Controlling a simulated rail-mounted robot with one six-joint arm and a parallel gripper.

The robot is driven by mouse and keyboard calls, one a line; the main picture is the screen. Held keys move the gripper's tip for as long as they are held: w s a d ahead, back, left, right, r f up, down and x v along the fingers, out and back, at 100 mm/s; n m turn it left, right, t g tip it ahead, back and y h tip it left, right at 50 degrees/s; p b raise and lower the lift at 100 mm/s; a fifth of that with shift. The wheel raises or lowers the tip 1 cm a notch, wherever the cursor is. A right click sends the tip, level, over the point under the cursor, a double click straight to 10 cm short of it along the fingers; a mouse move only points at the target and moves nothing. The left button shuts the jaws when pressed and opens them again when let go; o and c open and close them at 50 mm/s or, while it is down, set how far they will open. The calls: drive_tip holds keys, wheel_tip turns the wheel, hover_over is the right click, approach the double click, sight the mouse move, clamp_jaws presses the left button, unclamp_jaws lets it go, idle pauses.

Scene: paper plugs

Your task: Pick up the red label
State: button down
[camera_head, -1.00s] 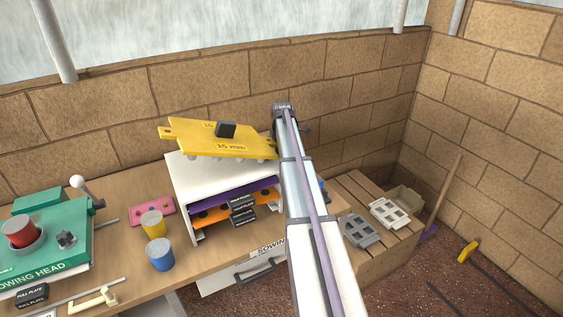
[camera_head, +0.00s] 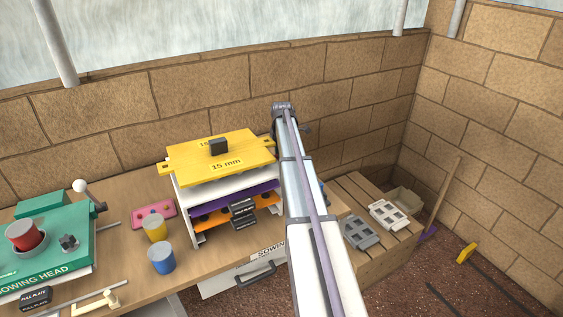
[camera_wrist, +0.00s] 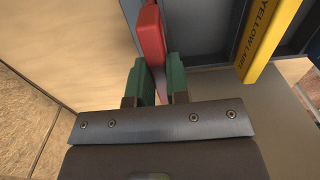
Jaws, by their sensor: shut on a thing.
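The red label (camera_wrist: 151,35) is in the wrist view, at top centre. My gripper (camera_wrist: 160,78) has its two green fingertips shut on the red label, one on each side of its lower part. In the head view my arm runs up the middle, and my gripper and the red label are hidden there.
A yellow 15 mm plate (camera_head: 242,165) lies on top of a white rack (camera_head: 186,212), left of my arm. Purple and orange plates (camera_head: 208,222) sit in the rack. A teal sowing head (camera_head: 65,262) and coloured cylinders stand on the bench. A grey divider (camera_wrist: 202,30) adjoins the red label.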

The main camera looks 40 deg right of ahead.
drive_tip(key=shift+r+p, duration=1.95)
drive_tip(key=shift+r, duration=0.25)
